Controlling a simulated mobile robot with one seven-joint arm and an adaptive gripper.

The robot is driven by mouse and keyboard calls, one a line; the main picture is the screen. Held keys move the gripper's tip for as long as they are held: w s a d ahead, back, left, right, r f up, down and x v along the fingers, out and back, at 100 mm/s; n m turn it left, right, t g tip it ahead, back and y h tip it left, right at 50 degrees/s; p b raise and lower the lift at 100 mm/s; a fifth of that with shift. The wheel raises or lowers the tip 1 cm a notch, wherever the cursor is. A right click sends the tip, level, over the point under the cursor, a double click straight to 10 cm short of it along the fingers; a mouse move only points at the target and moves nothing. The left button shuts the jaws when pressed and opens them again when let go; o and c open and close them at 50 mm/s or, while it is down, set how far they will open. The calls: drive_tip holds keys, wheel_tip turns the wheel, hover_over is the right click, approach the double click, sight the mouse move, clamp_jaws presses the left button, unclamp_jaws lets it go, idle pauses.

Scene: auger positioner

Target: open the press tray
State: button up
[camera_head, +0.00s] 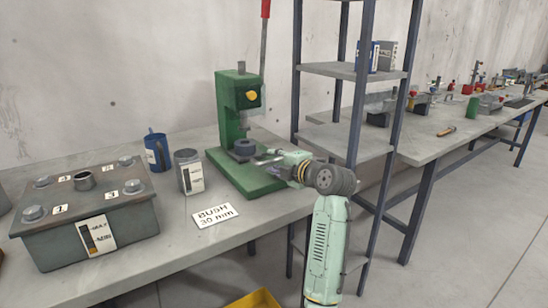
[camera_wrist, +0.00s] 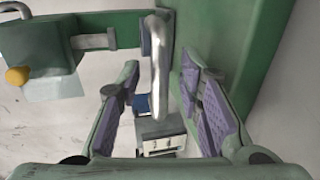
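The green press (camera_head: 228,105) with a red-tipped lever stands on the bench. A dark round part (camera_head: 244,147) sits low at its front, above the green base (camera_head: 226,170). My gripper (camera_head: 264,160) reaches in from the right at the front of the press. In the wrist view a curved shiny metal bar (camera_wrist: 160,62), which looks like a handle, runs between my two purple-padded fingers (camera_wrist: 166,108). The fingers are open, with a visible gap on each side of the bar. The tray itself cannot be clearly told apart from the press; my gripper partly hides that area.
A grey box with knobs (camera_head: 85,215) is farther left. A shelf rack (camera_head: 345,140) stands close on the right. A yellow bin (camera_head: 254,300) is below.

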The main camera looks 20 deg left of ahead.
drive_tip(key=shift+w+a+f, duration=0.1)
drive_tip(key=shift+w+a, duration=0.2)
drive_tip(key=shift+a, duration=0.05)
drive_tip(key=shift+c, duration=0.2)
clamp_jaws()
idle(0.5)
